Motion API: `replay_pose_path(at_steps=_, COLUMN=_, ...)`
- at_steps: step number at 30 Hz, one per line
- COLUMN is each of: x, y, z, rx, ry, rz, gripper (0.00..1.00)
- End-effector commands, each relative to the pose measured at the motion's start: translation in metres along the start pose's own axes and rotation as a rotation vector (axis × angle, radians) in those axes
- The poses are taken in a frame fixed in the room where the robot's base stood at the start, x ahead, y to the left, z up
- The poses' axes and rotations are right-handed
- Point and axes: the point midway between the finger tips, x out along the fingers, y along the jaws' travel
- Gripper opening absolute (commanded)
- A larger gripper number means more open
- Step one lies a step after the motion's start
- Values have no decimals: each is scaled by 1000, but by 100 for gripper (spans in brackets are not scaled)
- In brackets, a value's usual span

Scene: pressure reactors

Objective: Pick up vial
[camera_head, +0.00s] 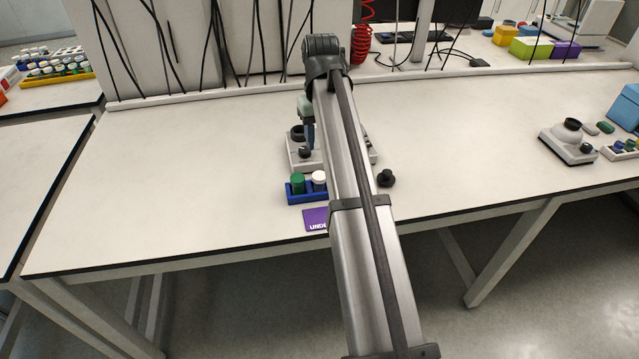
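A small blue rack (297,198) stands near the front of the bench. It holds a green-capped vial (297,183) on the left and a white-capped vial (319,178) on the right, both upright. My arm covers the rack's right end, so other vials there may be hidden. My arm runs up the middle of the picture and bends down behind the rack. Part of what looks like my gripper (309,135) shows left of the arm, above a light grey reactor base (301,163). It appears apart from the vials. Its fingertips are too small and covered to read.
A purple card (315,219) lies in front of the rack. A black knob-like piece (386,178) stands right of my arm. A white device (568,145) stands at the far right. Black cables hang along the back. The bench's left part is clear.

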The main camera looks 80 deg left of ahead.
Motion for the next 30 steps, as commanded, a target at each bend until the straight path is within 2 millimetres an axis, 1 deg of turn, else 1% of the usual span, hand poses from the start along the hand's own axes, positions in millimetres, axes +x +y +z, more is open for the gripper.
replay_pose_path(at_steps=2, x=-1, y=-4, z=-2, rx=2, ry=1, rz=2, gripper=44)
replay_pose_path(at_steps=5, x=4, y=-5, z=-2, rx=3, ry=1, rz=2, gripper=44)
replay_pose_path(at_steps=11, x=31, y=-5, z=-1, rx=3, ry=0, rz=1, gripper=44)
replay_pose_path(at_steps=18, x=71, y=-4, z=-2, rx=2, ry=1, rz=1, gripper=44)
replay_pose_path(at_steps=21, x=81, y=-4, z=-2, rx=2, ry=1, rz=1, gripper=44)
replay_pose_path(at_steps=27, x=89, y=-4, z=-2, rx=2, ry=2, rz=1, gripper=44)
replay_pose_path(at_steps=30, x=99, y=-3, z=-2, rx=2, ry=1, rz=1, gripper=44)
